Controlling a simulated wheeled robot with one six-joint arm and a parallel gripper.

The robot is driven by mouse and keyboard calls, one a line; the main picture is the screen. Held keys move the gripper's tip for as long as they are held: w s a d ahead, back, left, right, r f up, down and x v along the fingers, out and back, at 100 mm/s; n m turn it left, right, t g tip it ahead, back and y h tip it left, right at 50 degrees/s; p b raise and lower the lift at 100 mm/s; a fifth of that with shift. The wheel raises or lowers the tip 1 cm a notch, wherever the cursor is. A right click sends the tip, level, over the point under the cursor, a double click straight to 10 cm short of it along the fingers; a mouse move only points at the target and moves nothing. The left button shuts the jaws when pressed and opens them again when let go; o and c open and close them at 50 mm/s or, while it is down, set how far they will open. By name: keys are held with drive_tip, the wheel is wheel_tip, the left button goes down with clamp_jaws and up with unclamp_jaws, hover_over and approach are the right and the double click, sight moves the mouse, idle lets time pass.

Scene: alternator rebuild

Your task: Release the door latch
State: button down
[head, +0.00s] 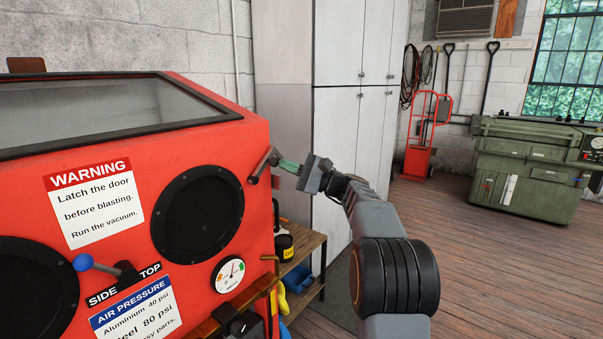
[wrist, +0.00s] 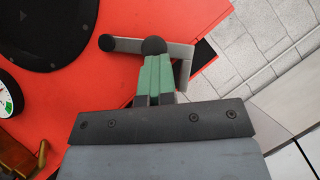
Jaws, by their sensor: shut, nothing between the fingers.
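The door latch (head: 264,163) is a small grey lever with a dark rounded end, at the right edge of the red blasting cabinet (head: 262,205). In the wrist view the latch (wrist: 122,44) shows as a grey arm with dark round knobs, lying across the cabinet's corner. My gripper (head: 286,165) has green fingers and is shut with nothing between them. In the wrist view the fingertips (wrist: 155,58) are right at the latch's middle knob and overlap it. I cannot tell whether they touch it.
A wooden shelf (head: 305,244) with cans and bottles stands right of the cabinet, below my arm. Grey lockers (head: 355,45) stand close behind my gripper. A pressure gauge (head: 228,273) and a black glove port (head: 197,213) are on the cabinet front.

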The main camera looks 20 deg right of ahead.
drive_tip(key=shift+s+a+r+n+g+h+p, duration=0.25)
drive_tip(key=shift+a+r+n+g+h, duration=0.3)
drive_tip(key=shift+n, duration=0.6)
drive_tip(key=shift+s+a+r+n+g+h+p, duration=0.3)
drive_tip(key=shift+r+n+g, duration=0.35)
drive_tip(key=shift+n, duration=0.55)
drive_tip(key=shift+s+a+r+n+g+h+p, duration=0.15)
drive_tip(key=shift+a+r+n+g+h, duration=0.4)
drive_tip(key=shift+n, duration=0.6)
drive_tip(key=w+d+p+v, duration=0.1)
drive_tip(key=w+p+v, duration=0.1)
drive_tip(key=v, duration=1.1)
drive_tip(key=shift+w+f+p, duration=0.3)
drive_tip(key=shift+p, duration=0.4)
drive_tip(key=shift+w+d, duration=0.1)
